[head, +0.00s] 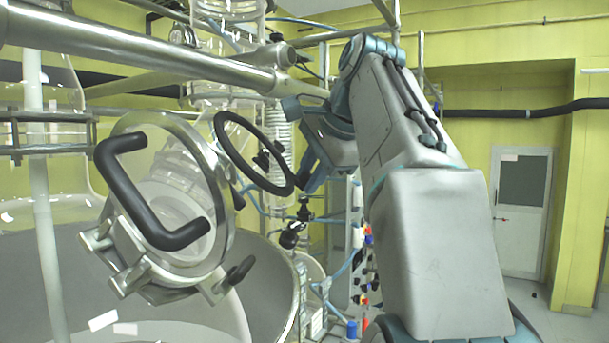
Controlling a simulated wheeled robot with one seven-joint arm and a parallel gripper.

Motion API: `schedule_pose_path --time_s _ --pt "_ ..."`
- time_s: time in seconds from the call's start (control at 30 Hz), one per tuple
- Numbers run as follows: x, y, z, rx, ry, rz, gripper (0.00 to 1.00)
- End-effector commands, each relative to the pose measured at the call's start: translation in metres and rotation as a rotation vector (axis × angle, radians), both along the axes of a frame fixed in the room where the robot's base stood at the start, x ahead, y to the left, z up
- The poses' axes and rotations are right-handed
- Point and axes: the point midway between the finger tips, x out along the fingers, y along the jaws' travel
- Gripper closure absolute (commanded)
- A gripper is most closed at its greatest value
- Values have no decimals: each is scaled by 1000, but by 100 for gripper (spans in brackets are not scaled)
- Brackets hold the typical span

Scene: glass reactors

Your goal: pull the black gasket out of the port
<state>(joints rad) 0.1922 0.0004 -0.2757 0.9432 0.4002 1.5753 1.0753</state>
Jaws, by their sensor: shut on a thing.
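The black gasket (279,191) is a thin dark ring, seen tilted in the head view just right of the glass port. It looks whole, and background shows through its middle. Its left edge overlaps the port's metal flange (222,185) in the picture; I cannot tell whether they touch. The round glass cover with a black bar handle (150,205) is in front of the port opening, which is hidden. My gripper (301,174) is at the gasket's right side, shut on its rim; the fingertips are small and partly hidden.
A thick steel pipe (150,52) runs above the port. A large steel vessel rim (285,270) curves below. Glass columns and blue hoses stand behind the gasket. Open floor lies at the right, near a white door (521,210).

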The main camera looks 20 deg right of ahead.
Motion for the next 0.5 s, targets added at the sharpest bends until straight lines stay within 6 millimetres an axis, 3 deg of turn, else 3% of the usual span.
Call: schedule_pose_path --time_s 0.5 --pt "-7 -8 14 0 -1 0 100"
